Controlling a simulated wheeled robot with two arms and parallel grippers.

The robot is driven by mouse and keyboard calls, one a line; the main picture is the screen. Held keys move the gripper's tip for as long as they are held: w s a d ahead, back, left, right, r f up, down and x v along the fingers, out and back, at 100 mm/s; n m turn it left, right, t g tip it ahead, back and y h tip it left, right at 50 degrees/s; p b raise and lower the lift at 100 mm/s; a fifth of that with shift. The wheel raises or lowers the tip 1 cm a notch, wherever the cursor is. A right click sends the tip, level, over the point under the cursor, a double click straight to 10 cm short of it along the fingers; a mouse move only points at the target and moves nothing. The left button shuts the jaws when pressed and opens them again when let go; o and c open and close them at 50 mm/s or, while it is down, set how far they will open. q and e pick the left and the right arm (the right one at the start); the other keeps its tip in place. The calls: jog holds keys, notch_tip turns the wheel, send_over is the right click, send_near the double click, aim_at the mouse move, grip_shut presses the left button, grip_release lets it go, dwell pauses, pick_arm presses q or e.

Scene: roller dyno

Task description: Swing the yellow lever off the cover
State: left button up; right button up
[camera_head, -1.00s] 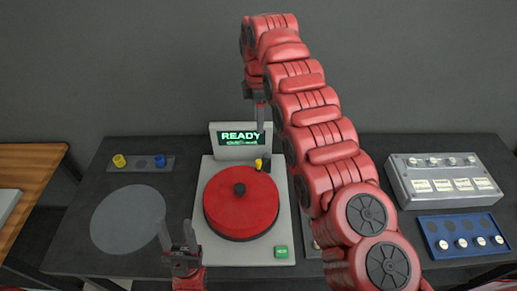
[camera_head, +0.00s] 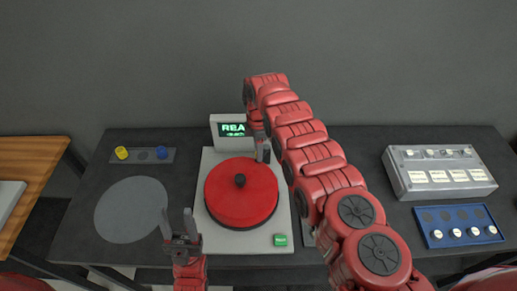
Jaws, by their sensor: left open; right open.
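My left gripper (camera_head: 178,224) is open and empty at the front left of the machine, fingers pointing up and away.
The machine's display (camera_head: 233,130) is partly covered by my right arm. A green button (camera_head: 280,240) is at its front right. A strip (camera_head: 130,158) with yellow and blue knobs, a grey disc (camera_head: 132,210), a grey box (camera_head: 425,190) and a blue tray (camera_head: 445,215) lie around.

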jog(key=shift+f, duration=0.35)
grip_shut()
jog(key=shift+r, duration=0.1)
dwell(1.1)
